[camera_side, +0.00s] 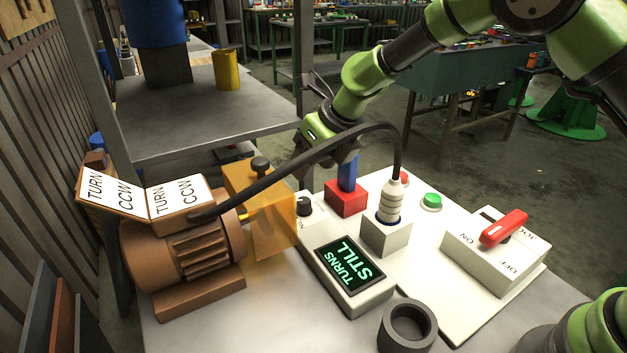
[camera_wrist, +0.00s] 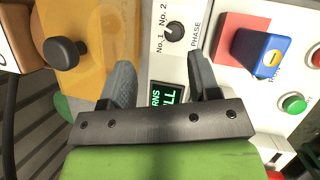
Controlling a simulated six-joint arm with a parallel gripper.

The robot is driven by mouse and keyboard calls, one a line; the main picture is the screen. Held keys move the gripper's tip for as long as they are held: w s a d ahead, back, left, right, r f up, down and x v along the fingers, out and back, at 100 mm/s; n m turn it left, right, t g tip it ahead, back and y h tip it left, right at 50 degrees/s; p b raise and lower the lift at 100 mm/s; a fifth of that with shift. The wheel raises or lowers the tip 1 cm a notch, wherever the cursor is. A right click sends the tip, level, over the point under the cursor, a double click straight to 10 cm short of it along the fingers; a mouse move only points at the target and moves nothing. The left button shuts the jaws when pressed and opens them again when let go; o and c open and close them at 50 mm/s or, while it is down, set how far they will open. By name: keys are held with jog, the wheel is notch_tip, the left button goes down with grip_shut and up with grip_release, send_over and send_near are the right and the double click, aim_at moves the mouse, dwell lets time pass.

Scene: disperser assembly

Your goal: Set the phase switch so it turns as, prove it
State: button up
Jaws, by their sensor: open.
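The phase switch is a small black knob (camera_wrist: 174,32) on a white panel marked PHASE, with No.1 and No.2 beside it. It also shows in the side view (camera_side: 304,206). I cannot tell surely which mark it points at. My gripper (camera_wrist: 162,70) is open and empty, its fingers apart and short of the knob in the wrist view. In the side view it is partly hidden behind the black cable. The display (camera_side: 345,264) reads TURNS STILL. The brown motor (camera_side: 190,250) carries cards (camera_side: 180,197) reading TURN CCW.
A blue handle (camera_side: 347,172) stands on a red block beside the phase knob. A plug (camera_side: 393,202) with an arched cable, a green button (camera_side: 431,201) and a red-levered switch (camera_side: 503,229) are to the right. An orange see-through guard (camera_side: 262,205) and a dark ring (camera_side: 407,326) are near.

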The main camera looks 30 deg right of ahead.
jog(key=w+a+r+m+t+y, duration=0.2)
jog(key=w+r+m+t, duration=0.1)
jog(key=m, duration=0.4)
jog(key=m+g+h, duration=0.3)
jog(key=m+g, duration=0.1)
jog(key=m, duration=2.3)
send_near(304, 200)
jog(key=x, duration=0.9)
jog(key=shift+f, duration=0.2)
jog(key=c, duration=0.9)
